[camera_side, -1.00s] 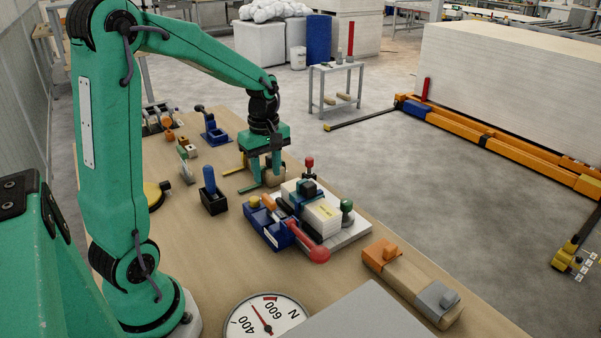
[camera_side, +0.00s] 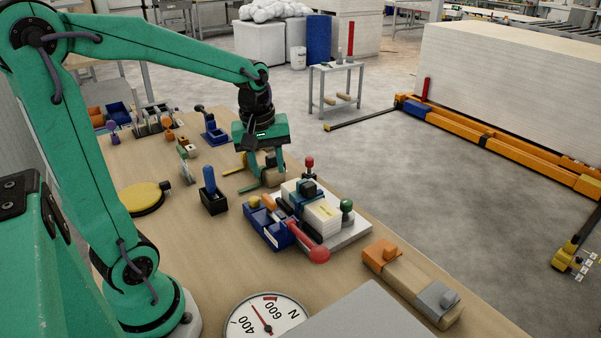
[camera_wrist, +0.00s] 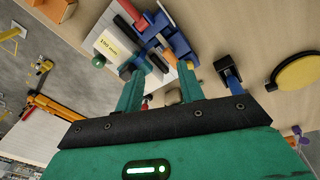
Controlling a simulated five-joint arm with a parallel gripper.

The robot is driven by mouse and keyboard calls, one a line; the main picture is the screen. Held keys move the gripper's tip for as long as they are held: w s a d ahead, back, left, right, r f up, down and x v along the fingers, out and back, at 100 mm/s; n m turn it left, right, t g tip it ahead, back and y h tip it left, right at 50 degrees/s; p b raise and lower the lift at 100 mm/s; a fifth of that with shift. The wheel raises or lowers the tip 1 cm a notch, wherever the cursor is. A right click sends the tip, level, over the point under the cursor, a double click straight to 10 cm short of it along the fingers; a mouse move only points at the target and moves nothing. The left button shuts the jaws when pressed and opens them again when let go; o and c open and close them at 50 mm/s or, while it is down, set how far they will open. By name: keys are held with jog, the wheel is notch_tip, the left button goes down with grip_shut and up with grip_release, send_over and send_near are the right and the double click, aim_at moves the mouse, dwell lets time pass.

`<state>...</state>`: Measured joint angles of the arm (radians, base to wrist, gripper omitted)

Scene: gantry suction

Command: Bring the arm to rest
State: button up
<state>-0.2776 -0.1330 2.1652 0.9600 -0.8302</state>
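My gripper (camera_side: 266,180) is over the bench, behind and left of the blue and white clamp fixture in the side view. Its two green fingers are spread apart. In the wrist view my gripper (camera_wrist: 160,70) shows a clear gap between the fingers, with nothing held in it. A tan block (camera_side: 268,177) shows behind the fingers in the side view; I cannot tell whether they touch it. My arm reaches out over the bench with its upper link leaning back to the left.
The clamp fixture (camera_side: 270,231) with a red handle (camera_side: 318,254) stands right in front of the gripper. A blue-handled tool in a black holder (camera_side: 213,203) and a yellow disc (camera_side: 144,198) stand to the left.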

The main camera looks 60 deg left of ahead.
jog(key=s+d+r+m+t, duration=0.3)
jog(key=s+d+m, duration=0.6)
jog(key=m, duration=0.3)
jog(key=shift+s+r+m+t, duration=0.2)
jog(key=shift+r+m+t, duration=0.2)
jog(key=shift+r, duration=0.2)
